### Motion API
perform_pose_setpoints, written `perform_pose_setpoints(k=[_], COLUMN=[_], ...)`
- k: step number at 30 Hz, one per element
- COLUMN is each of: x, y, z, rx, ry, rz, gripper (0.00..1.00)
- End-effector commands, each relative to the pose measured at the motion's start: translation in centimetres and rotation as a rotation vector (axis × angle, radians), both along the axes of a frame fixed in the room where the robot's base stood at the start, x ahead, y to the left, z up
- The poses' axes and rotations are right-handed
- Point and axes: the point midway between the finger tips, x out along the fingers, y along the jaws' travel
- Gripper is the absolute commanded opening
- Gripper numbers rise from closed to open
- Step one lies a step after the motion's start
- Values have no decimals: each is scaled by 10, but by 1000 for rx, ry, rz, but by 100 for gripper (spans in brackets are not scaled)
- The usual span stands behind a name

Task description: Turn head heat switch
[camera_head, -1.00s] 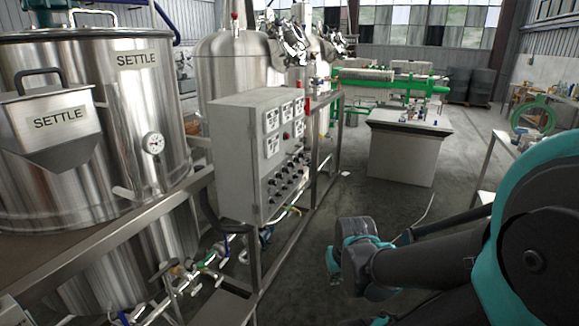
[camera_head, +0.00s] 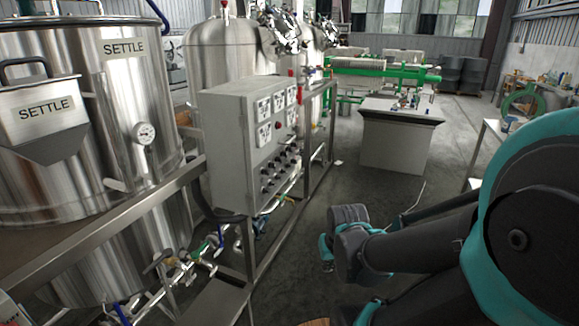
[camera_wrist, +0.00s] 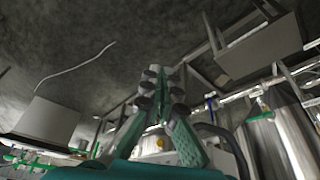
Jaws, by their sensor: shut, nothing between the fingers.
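The grey control box (camera_head: 224,152) stands on the frame left of centre in the head view. Its face carries several dials (camera_head: 277,112), a red button (camera_head: 278,125) and rows of black knobs (camera_head: 280,172). The knob labels are too small to read, so I cannot tell which is the head heat switch. In the wrist view my gripper (camera_wrist: 166,75) is shut and empty, its fingertips close together.
Steel tanks marked SETTLE (camera_head: 125,75) stand at the left, with pipes and valves (camera_head: 185,262) below. A metal frame (camera_head: 292,228) runs under and beyond the box. A grey bench (camera_head: 394,143) stands farther back. Dark floor right of the frame is open.

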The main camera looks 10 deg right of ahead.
Motion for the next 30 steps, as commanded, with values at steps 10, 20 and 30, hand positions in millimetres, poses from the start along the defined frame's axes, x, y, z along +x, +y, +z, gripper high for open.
perform_pose_setpoints(k=[10, 20, 30], x=[0, 38, 152], y=[0, 15, 39], z=[0, 13, 43], rx=[0, 98, 385], ry=[0, 21, 1], rz=[0, 35, 164], gripper=[0, 38, 45])
